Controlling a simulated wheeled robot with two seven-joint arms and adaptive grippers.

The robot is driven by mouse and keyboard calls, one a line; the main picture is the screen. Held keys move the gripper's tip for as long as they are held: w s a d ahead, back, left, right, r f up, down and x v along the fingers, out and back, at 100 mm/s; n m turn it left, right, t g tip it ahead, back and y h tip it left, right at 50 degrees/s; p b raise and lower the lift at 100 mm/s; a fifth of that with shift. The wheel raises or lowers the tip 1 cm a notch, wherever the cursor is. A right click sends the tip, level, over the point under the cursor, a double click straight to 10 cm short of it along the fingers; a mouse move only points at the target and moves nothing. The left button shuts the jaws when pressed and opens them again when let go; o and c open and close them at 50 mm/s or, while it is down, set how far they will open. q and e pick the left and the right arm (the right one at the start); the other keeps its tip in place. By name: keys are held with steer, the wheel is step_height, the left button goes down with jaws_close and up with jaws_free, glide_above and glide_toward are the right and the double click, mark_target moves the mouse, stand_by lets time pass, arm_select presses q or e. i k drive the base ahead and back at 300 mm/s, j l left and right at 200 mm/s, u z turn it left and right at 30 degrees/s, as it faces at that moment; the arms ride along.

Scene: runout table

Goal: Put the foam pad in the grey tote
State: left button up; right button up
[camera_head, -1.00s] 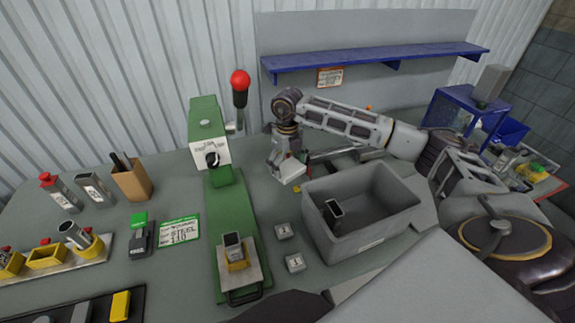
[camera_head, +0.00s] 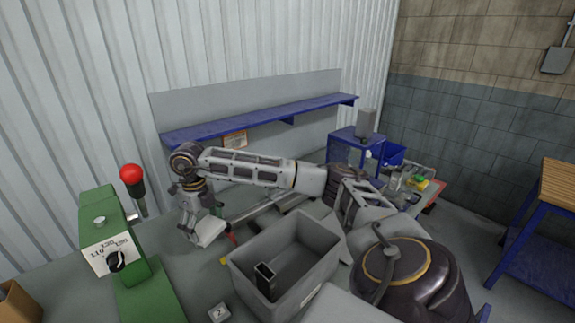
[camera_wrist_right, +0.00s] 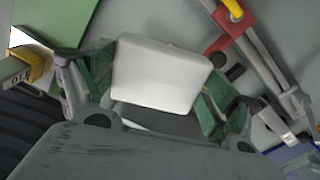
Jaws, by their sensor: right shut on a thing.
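The foam pad (camera_head: 210,232) is a pale, off-white block, held at the back left of the tote. It fills the middle of the right wrist view (camera_wrist_right: 160,75), between the green-lined fingers. My right gripper (camera_head: 203,220) points down and is shut on the pad. I cannot tell how high the pad is above the table. The grey tote (camera_head: 290,240) is an open box to the right of the gripper, apart from it. A dark block with a light top (camera_head: 265,280) stands inside the tote. My left gripper is not in view.
A green press (camera_head: 110,240) with a red-knobbed lever (camera_head: 132,175) stands left of the gripper. A blue shelf (camera_head: 260,118) runs along the back. A red clamp-like tool with a rail (camera_wrist_right: 235,40) lies close to the pad.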

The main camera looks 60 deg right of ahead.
mark_target(299, 270)
steer(key=k, duration=1.5)
